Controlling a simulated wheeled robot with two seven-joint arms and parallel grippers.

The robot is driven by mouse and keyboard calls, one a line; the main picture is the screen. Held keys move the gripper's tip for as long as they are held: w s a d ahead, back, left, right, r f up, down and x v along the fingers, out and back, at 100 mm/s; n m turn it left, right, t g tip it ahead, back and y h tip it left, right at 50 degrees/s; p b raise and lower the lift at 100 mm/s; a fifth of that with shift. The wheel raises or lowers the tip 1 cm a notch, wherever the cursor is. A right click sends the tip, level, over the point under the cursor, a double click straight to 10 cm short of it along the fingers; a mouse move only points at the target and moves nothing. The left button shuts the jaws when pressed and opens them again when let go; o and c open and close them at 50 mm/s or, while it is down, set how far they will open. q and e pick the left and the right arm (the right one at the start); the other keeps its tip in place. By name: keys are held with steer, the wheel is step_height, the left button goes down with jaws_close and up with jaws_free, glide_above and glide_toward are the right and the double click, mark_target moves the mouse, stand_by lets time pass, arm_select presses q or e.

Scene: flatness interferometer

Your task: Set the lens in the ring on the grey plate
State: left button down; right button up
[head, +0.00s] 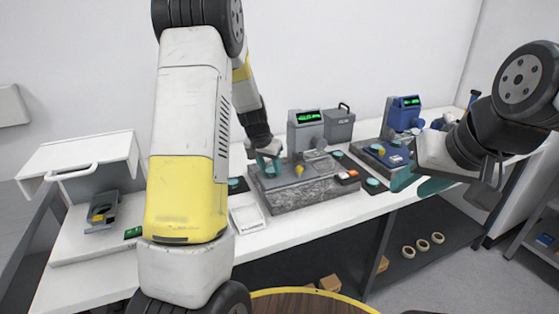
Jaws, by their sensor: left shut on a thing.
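My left gripper (268,164) has teal fingertips and is over the left part of a grey plate (312,172) on a speckled stone block. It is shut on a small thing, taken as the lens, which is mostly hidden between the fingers. I cannot make out the ring on the plate; the gripper may cover it. My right gripper (418,182) has its teal fingers apart and empty, in front of the bench's right part.
A grey instrument (305,132) with a green display stands behind the plate. A blue instrument (403,114) stands further right. Teal discs on dark pads (373,184) lie near the block. A white hooded box (85,165) is at left. Rolls (422,246) sit on the lower shelf.

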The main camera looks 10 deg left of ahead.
arm_select(q)
steer(key=shift+s+a+f, duration=0.1)
steer(key=shift+s+f, duration=0.2)
steer(key=shift+f, duration=0.45)
steer(key=c, duration=0.7)
jaws_free()
steer(key=shift+o, duration=0.2)
steer(key=v, duration=0.5)
steer(key=w+v, duration=0.1)
steer(key=v, duration=0.1)
steer(key=shift+s+r, duration=0.2)
steer(key=shift+r, duration=0.3)
steer(key=shift+s+r, duration=0.15)
steer(key=shift+r, duration=0.3)
steer(key=s+d+r+n+h, duration=0.1)
steer(key=s+d+r, duration=0.3)
steer(key=s+r, duration=0.85)
steer(key=s+d+n+t, duration=0.1)
steer(key=s, duration=1.6)
steer(key=shift+s+d+r+n+t, duration=0.25)
steer(key=shift+d+r+n+t, duration=0.05)
steer(key=shift+d+r+t, duration=0.15)
